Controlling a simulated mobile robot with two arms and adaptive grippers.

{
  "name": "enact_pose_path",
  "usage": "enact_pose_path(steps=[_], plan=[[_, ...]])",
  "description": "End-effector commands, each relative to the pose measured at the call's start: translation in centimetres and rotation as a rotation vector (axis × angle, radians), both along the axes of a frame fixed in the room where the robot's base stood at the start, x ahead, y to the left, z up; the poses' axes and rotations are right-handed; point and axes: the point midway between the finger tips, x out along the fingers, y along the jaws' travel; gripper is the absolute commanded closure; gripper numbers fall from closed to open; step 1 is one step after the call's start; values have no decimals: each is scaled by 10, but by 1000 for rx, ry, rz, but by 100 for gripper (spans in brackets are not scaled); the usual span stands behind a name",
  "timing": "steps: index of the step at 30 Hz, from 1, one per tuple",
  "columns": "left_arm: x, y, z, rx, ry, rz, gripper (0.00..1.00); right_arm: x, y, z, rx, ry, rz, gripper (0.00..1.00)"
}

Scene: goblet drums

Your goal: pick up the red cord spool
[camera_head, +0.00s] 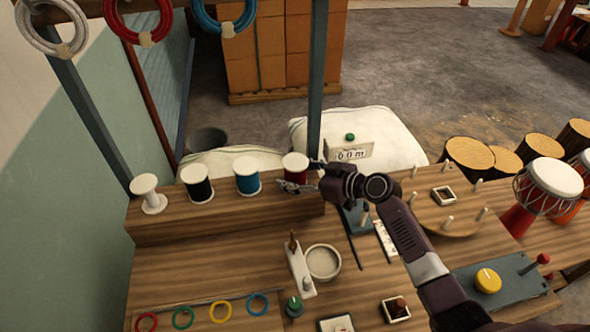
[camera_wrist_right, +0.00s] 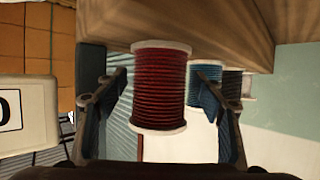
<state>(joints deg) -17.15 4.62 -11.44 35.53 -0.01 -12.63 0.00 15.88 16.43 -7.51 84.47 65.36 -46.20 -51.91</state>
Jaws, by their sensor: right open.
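The red cord spool (camera_head: 296,174) has white end discs and stands at the right end of a row of spools on a raised wooden ledge. My right gripper (camera_head: 303,178) is at that spool, reaching in from the right, and partly hides its lower part. In the right wrist view the red cord spool (camera_wrist_right: 160,90) sits between the two spread fingers of the right gripper (camera_wrist_right: 165,92), with gaps visible at both sides. The gripper is open. My left gripper is not in view.
A blue spool (camera_head: 246,176), black spool (camera_head: 197,183) and white spool (camera_head: 147,194) stand left along the ledge (camera_head: 225,222). A grey-blue post (camera_head: 317,80) and a display box (camera_head: 350,145) are close by. Coloured rings and small fixtures lie on the lower bench.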

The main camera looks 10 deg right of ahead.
Motion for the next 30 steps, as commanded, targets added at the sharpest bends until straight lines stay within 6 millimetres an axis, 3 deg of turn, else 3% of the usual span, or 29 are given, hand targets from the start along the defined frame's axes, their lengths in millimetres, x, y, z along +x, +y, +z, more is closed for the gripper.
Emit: enact_pose_path(steps=[3,8,22,30], plan=[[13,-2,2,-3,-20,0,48,2,2,-1,-2,-1,0,37],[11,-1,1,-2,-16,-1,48,2,2,-1,-2,-1,0,37],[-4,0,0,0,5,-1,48,2,1,-1,-1,-1,-1,87],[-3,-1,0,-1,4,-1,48,2,1,1,0,-3,0,87]])
